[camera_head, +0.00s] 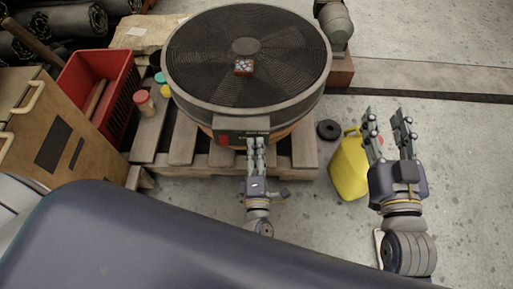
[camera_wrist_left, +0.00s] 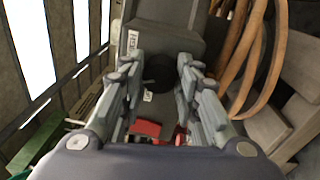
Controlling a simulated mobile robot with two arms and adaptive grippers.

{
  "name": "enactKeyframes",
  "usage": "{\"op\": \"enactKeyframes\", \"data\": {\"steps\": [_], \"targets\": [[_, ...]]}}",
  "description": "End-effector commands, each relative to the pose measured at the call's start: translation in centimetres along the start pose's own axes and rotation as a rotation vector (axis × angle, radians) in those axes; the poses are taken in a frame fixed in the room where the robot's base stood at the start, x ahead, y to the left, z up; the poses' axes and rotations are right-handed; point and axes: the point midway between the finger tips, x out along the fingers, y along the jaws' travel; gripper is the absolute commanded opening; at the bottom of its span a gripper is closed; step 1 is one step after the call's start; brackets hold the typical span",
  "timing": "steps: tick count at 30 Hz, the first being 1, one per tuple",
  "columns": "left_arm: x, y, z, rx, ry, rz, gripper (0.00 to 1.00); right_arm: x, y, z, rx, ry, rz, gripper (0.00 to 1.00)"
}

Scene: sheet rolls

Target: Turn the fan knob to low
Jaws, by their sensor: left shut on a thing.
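A large round black-grilled fan (camera_head: 205,55) lies face up on a wooden pallet (camera_head: 180,140). Its grey control box (camera_head: 227,126) is on the near rim and bears a red patch. My left gripper (camera_head: 257,140) reaches up to the front of this box and hides the knob in the head view. In the left wrist view the dark round fan knob (camera_wrist_left: 159,72) sits between the two fingertips of my left gripper (camera_wrist_left: 160,75), which is shut on it. The knob's setting cannot be read. My right gripper (camera_head: 388,115) is open and empty above the floor at the right.
A yellow jug (camera_head: 349,166) and a black ring (camera_head: 328,130) are on the floor between pallet and right gripper. A red crate (camera_head: 120,70) and a wooden cabinet (camera_head: 50,125) stand left. The floor at right is clear.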

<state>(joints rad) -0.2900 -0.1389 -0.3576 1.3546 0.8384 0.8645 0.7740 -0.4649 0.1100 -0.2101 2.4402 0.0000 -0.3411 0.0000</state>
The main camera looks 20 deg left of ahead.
Motion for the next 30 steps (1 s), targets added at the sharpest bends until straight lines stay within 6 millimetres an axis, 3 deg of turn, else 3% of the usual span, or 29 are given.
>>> {"op": "enactKeyframes", "data": {"steps": [16,17,19,30], "targets": [[-0.06,-0.12,0.03,0.029,-0.003,-0.001,0.06,-0.10,0.11,0.83,-0.001,-0.042,0.003,0.40],[-0.06,-0.12,0.03,0.029,-0.003,-0.002,0.32,-0.10,0.11,0.83,-0.001,-0.042,0.003,0.40],[-0.06,-0.11,0.03,0.028,-0.003,-0.001,0.48,-0.10,0.11,0.81,-0.001,-0.041,0.003,0.40],[-0.21,-0.07,0.00,0.028,-0.002,-0.001,0.50,-0.11,0.13,0.83,-0.001,-0.040,0.003,0.40]]}}
